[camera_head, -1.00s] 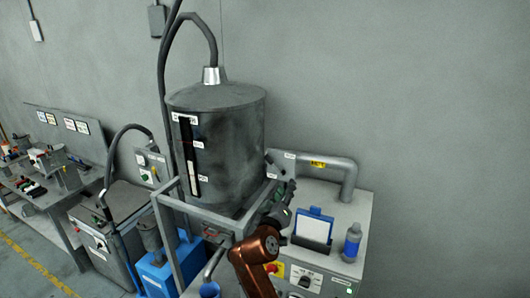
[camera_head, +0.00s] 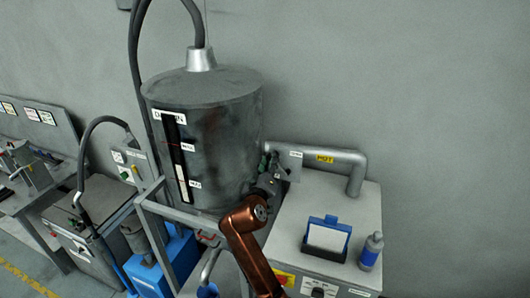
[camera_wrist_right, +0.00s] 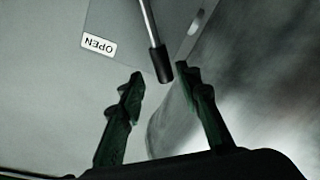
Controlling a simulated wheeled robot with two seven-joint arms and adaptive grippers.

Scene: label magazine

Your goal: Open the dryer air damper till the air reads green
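The damper lever (camera_wrist_right: 155,45) is a thin metal rod with a dark grip, seen in the right wrist view. It hangs over a grey plate (camera_wrist_right: 112,22) with an OPEN label (camera_wrist_right: 98,44). My right gripper (camera_wrist_right: 160,85) is open, its two fingers apart. The lever's grip end lies between the fingertips in that picture, nearer the right finger; whether it touches cannot be told. In the head view my right gripper (camera_head: 268,172) is beside the drum dryer (camera_head: 225,130), at the small plate (camera_head: 290,162) near the pipe. An air reading cannot be made out. My left gripper is not in view.
A metal frame (camera_head: 150,205) surrounds the drum's base. A bench (camera_head: 30,190) is at the left.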

